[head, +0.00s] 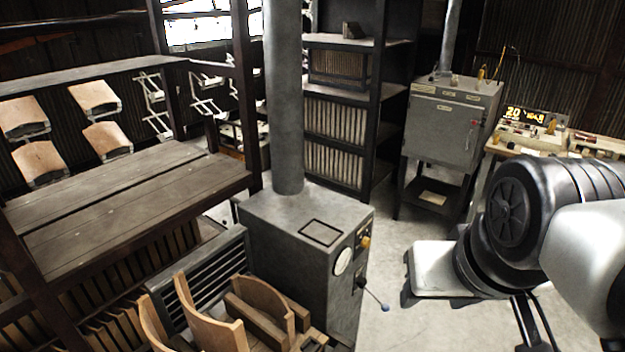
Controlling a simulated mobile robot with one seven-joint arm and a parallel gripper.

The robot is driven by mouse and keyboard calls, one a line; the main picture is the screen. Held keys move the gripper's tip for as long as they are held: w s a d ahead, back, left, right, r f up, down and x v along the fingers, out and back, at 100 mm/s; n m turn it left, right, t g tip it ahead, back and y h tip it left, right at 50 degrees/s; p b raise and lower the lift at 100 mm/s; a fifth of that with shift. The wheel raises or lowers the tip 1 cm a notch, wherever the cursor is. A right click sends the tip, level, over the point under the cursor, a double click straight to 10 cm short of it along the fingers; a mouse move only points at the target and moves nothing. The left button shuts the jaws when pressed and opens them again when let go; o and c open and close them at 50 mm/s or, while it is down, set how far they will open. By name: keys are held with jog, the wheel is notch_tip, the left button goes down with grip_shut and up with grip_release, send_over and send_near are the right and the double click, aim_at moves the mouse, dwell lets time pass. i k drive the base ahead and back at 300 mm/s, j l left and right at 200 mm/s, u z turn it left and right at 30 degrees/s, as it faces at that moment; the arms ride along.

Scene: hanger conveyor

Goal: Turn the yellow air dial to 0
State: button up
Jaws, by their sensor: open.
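A small yellow knob (365,242), which looks like the air dial, sits high on the side panel of a grey metal box (295,235) with a tall flue pipe. The box's side is seen at a steep angle, so the dial's setting and its numbers cannot be read. A round white gauge (342,261) is lower left of the knob. A lever (372,295) with a blue tip sticks out below it. My arm shows at the right edge, apart from the box. My gripper is out of view.
A wooden rack (130,205) is at left. A second grey cabinet (442,125) and a control desk (530,135) with a lit display stand behind. Bare floor (395,320) lies right of the box.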

aim_at(366, 241)
jog(key=i+l+z, duration=0.2)
jog(key=l, duration=0.3)
jog(key=i+l+z, duration=0.2)
jog(key=i+l, duration=0.2)
